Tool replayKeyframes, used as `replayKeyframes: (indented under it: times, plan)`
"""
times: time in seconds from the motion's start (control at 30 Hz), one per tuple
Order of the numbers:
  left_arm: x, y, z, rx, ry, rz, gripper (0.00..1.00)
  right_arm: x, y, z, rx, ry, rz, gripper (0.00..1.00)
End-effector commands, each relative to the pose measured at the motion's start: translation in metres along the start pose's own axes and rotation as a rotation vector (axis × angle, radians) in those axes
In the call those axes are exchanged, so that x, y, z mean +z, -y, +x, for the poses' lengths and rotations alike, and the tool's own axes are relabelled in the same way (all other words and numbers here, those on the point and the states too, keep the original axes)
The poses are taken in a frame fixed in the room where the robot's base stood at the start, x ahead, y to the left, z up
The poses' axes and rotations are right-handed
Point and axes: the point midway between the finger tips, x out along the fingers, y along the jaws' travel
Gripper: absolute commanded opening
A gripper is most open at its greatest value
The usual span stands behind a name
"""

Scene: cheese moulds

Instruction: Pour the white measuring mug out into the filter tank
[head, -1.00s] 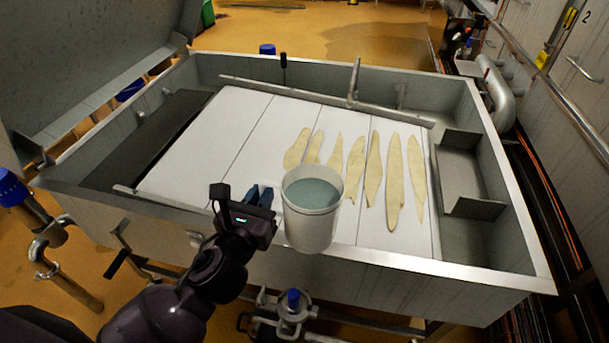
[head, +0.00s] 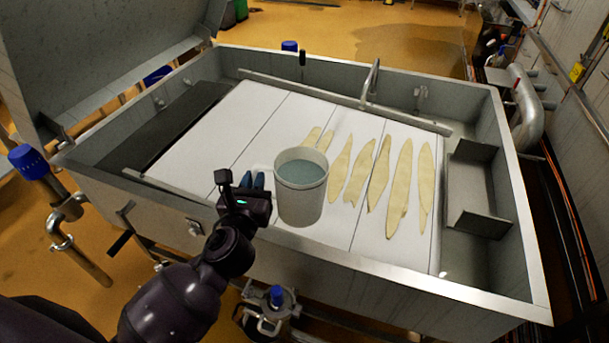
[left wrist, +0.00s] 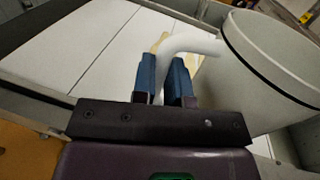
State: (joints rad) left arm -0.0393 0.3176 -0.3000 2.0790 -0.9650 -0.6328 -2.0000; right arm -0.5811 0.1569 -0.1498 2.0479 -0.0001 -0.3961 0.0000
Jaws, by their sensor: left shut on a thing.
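The white measuring mug (head: 300,203) is upright and holds a blue-grey liquid below its rim. My left gripper (head: 254,182) is shut on its handle from the left side. In the left wrist view the two blue fingers (left wrist: 167,82) have the white curved handle (left wrist: 190,45) between them, and the mug's wall (left wrist: 275,85) fills the right side. The filter tank (head: 400,283) is the large grey steel basin with white panels inside. The mug appears over the panels near the tank's front rim; its exact height cannot be told. My right gripper is not in view.
Several pale, flat, pointed strips (head: 400,190) lie on the white panels (head: 225,140). A raised grey lid (head: 100,50) stands at the left. A blue-capped valve (head: 276,297) sits below the front wall.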

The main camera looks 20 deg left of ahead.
Motion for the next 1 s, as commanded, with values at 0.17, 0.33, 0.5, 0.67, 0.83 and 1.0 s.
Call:
replayKeyframes:
  times: [0.17,0.33,0.5,0.67,0.83,1.0]
  plan:
    - [-0.016,-0.037,0.039,0.172,0.010,-0.007,0.00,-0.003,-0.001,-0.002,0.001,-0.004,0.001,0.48]
    - [-0.037,-0.070,0.065,0.322,0.011,-0.015,0.00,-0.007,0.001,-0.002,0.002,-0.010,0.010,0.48]
    - [-0.057,-0.097,0.083,0.449,0.010,-0.024,0.00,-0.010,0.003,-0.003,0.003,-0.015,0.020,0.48]
    - [-0.072,-0.112,0.090,0.526,0.007,-0.031,0.00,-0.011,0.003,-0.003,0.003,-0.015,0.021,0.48]
    - [-0.080,-0.118,0.093,0.564,0.007,-0.035,0.00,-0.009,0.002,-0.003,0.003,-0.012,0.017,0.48]
    - [-0.082,-0.120,0.094,0.573,0.006,-0.036,0.00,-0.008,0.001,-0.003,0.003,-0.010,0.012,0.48]
